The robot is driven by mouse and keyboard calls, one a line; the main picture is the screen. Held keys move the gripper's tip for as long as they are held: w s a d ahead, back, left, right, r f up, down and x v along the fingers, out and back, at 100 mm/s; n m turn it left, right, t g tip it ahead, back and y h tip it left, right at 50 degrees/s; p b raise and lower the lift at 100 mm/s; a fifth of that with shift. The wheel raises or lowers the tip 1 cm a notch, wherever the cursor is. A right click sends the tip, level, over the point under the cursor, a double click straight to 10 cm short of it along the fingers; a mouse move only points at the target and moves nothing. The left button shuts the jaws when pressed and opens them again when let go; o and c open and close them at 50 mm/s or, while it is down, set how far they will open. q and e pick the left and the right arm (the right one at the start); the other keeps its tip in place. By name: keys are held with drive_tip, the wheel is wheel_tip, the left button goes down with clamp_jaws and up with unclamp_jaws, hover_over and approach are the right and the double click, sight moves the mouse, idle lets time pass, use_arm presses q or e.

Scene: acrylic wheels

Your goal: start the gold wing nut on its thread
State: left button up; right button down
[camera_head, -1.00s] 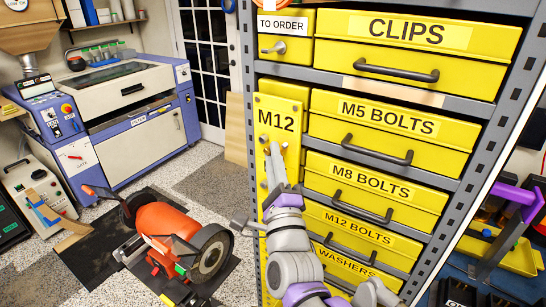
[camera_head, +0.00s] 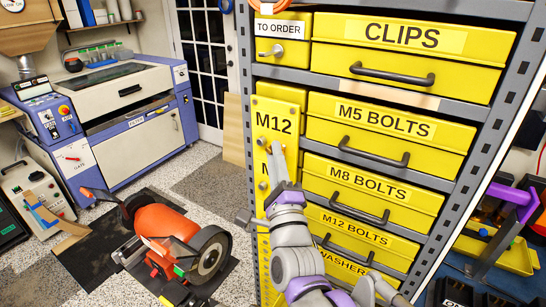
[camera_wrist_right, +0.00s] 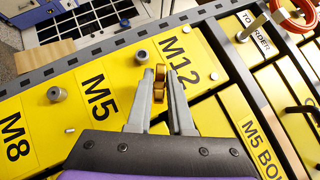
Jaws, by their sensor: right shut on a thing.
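The gold wing nut (camera_wrist_right: 159,86) shows as a small copper-gold piece between my right gripper's fingertips in the right wrist view (camera_wrist_right: 160,78). The right gripper is shut on it. In the head view my right gripper (camera_head: 277,150) is in front of the yellow panel (camera_head: 262,103), just below the M12 label (camera_head: 273,122); the nut cannot be made out there. In the wrist view the nut is beside the M12 label (camera_wrist_right: 180,60), between a grey knob (camera_wrist_right: 141,56) and a small metal stud (camera_wrist_right: 214,76). I cannot tell whether it touches any thread. My left gripper is not in view.
Yellow drawers with dark handles, such as the M5 bolts drawer (camera_head: 375,135), stand right of the panel in a grey rack (camera_head: 247,60). More knobs (camera_wrist_right: 54,94) stick out by the M5 and M8 labels. An orange machine (camera_head: 158,225) stands on the floor at left.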

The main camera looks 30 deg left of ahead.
drive_tip(key=shift+w, duration=0.25)
drive_tip(key=c, duration=0.7)
unclamp_jaws()
drive_tip(key=shift+c, duration=0.2)
drive_tip(key=b+v, duration=0.1)
drive_tip(key=v, duration=1)
drive_tip(key=shift+w, duration=0.1)
